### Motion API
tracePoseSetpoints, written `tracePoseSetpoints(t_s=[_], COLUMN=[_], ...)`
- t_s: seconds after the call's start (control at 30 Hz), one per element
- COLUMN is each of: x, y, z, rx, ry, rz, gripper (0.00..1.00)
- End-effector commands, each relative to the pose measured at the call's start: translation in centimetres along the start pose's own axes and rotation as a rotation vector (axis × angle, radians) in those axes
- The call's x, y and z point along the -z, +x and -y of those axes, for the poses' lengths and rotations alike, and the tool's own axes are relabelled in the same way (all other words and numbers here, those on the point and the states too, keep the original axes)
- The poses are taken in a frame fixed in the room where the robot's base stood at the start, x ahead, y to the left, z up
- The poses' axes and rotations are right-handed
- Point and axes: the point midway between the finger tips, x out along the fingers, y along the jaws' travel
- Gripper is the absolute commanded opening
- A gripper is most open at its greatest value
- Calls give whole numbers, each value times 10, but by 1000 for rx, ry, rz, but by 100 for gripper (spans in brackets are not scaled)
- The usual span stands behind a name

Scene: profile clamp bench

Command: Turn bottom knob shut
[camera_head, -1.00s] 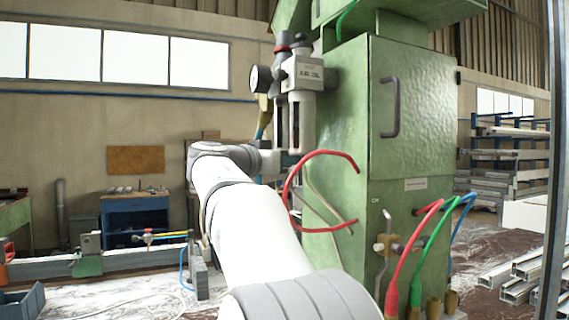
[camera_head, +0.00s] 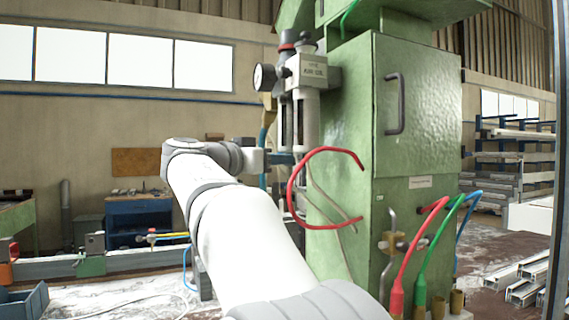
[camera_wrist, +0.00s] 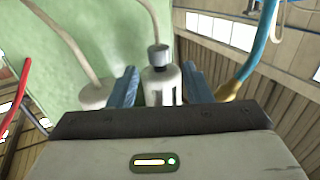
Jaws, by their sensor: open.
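The bottom knob (camera_wrist: 158,57) is a small dark grey cap on the end of a white, dark-slotted bowl (camera_wrist: 161,86) in the wrist view. In the head view the bowls (camera_head: 304,120) hang below the grey air unit (camera_head: 313,71) on the green machine; the knob is not clear there. My gripper (camera_wrist: 160,82) is open, with one blue finger on each side of the bowl and knob. I see no finger closed on the knob.
A red hose (camera_head: 292,185) loops close to the right of my gripper. A blue hose (camera_wrist: 263,45) with a brass fitting runs beside the right finger in the wrist view. A pressure gauge (camera_head: 264,77) juts left from the air unit. The green cabinet (camera_head: 415,110) stands to the right.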

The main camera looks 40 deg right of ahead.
Motion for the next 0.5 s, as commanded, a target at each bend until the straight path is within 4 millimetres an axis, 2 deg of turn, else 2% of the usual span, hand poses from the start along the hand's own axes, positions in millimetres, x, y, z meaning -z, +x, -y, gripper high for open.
tracePoseSetpoints(t_s=[0.1, 0.2, 0.5], x=[-1, 0, 0], y=[-16, -22, -24], z=[1, 0, 0], rx=[3, 1, 0], ry=[0, 0, -1], rz=[0, 1, 1], gripper=[45, 45, 45])
